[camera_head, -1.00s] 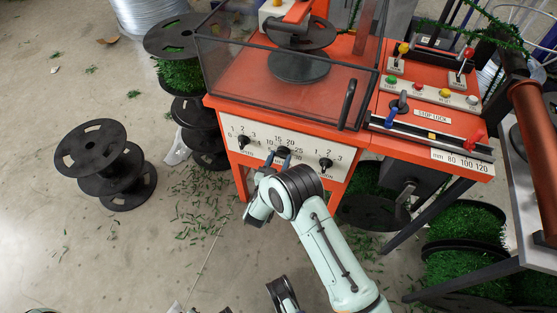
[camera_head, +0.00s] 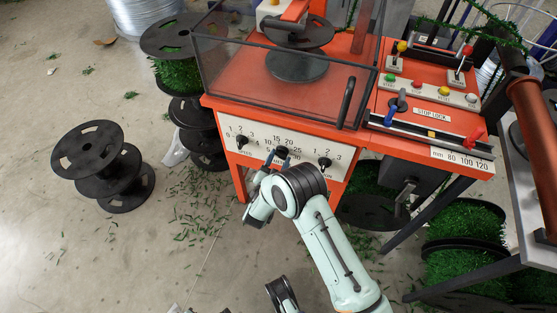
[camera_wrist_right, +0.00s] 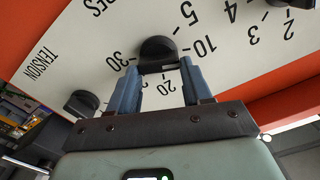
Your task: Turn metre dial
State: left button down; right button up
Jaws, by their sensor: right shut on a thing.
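The metre dial, a black knob (camera_wrist_right: 157,50), is the middle one on the white front panel (camera_head: 262,137) of the orange machine. Numbers such as 5, 10, 20 and 30 ring it, and part of the word METRES shows in the right wrist view. My right gripper (camera_wrist_right: 160,72) has one blue-grey finger on each side of the knob and is shut on it. In the head view the right gripper (camera_head: 273,158) partly covers the dial (camera_head: 282,151).
Black knobs stand left (camera_head: 241,142) and right (camera_head: 325,163) of the metre dial; the right one is near the TENSION label. A clear guard box (camera_head: 290,75) sits above the panel. Black spools (camera_head: 105,165) stand on the floor at left, with green clippings nearby.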

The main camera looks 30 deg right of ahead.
jog(key=shift+s+a+f, duration=0.1)
jog(key=shift+f, duration=0.1)
jog(key=o, duration=0.9)
jog(key=shift+o, duration=0.8)
jog(key=shift+r, duration=0.1)
pick_arm(q)
jog(key=shift+g+h, duration=0.3)
jog(key=shift+g, duration=0.3)
jog(key=s, duration=0.1)
jog(key=s+d+r+p, duration=0.1)
jog(key=s+r+p, duration=0.1)
jog(key=shift+s+d+r, duration=0.1)
jog(key=shift+s+d, duration=0.1)
jog(key=shift+d, duration=0.2)
pick_arm(e)
jog(key=v, duration=1.3)
jog(key=shift+s, duration=0.15)
